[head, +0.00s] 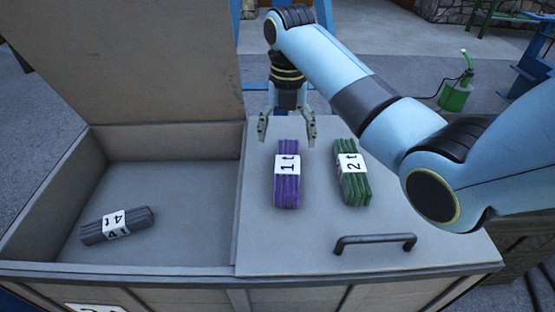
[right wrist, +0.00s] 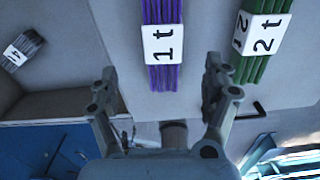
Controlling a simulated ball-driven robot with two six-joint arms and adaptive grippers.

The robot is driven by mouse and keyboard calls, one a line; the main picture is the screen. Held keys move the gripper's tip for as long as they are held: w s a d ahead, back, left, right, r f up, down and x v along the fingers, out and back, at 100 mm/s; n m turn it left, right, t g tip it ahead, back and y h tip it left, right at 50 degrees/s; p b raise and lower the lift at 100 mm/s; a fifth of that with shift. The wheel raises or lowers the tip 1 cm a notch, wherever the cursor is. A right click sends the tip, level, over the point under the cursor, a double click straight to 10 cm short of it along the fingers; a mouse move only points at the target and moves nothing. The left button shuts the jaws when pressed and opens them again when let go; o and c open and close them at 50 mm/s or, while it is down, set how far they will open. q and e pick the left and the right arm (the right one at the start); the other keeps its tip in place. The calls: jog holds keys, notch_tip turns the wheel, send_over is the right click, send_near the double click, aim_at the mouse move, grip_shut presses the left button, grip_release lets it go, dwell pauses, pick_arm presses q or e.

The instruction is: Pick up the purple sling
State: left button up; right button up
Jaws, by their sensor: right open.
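The purple sling (head: 287,190) is a folded bundle with a white "1 t" label, lying on the closed grey lid at the right of the box. It also shows in the right wrist view (right wrist: 162,78), at the top middle. My right gripper (head: 287,138) is open and empty, at the far end of the purple sling, with its fingers to either side of that end in the head view. In the right wrist view the open fingers (right wrist: 163,80) point up toward the sling's label. No contact with the sling is visible. My left gripper is not in view.
A green sling (head: 353,186) labelled "2 t" lies right of the purple one. A grey sling (head: 117,226) labelled "4 t" lies in the open left compartment (head: 190,190). A dark handle (head: 374,240) stands up from the lid's front. The raised lid (head: 120,60) stands at the back left.

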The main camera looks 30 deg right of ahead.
aim_at(287, 163)
notch_tip(287, 163, down, 5)
jog(key=shift+s+r+b, duration=0.1)
jog(key=shift+b, duration=0.25)
jog(key=shift+f, duration=0.4)
notch_tip(287, 163, down, 5)
jog(key=shift+d+r+b, duration=0.15)
jog(key=shift+r+b, duration=0.05)
jog(key=shift+b, duration=0.25)
jog(key=shift+c, duration=0.2)
jog(key=c, duration=1.3)
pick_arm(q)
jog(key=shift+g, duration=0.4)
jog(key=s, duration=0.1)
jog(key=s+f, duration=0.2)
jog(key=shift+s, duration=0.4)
pick_arm(e)
jog(key=shift+r, duration=0.1)
jog(key=shift+c, duration=0.9)
jog(key=shift+r, duration=0.1)
